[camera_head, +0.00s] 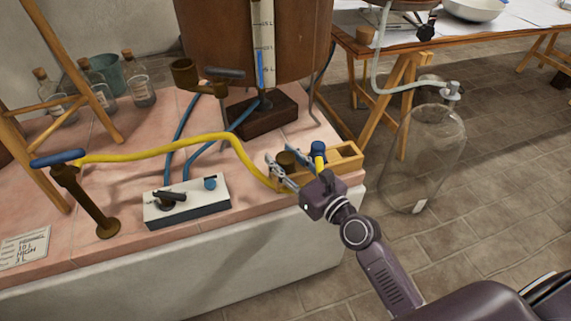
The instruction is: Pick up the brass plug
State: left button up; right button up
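A dark brass plug (286,160), a short round piece, stands at the left end of the wooden tray (346,160) on the pink bench corner. My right gripper (277,171) reaches in from the lower right, its grey fingers low against the near left side of the plug. The fingers overlap the plug's lower part, so whether they touch it or are closed around it is unclear. My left gripper is out of view.
A blue-topped yellow fitting (318,154) stands in the tray beside my wrist. A yellow hose (190,146) passes left of the fingers. A white valve box (188,205) sits further left. A glass bottle (426,150) stands on the floor at right.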

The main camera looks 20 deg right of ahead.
jog(key=x, duration=0.4)
jog(key=shift+w+a, duration=0.1)
jog(key=shift+w, duration=0.1)
grip_shut()
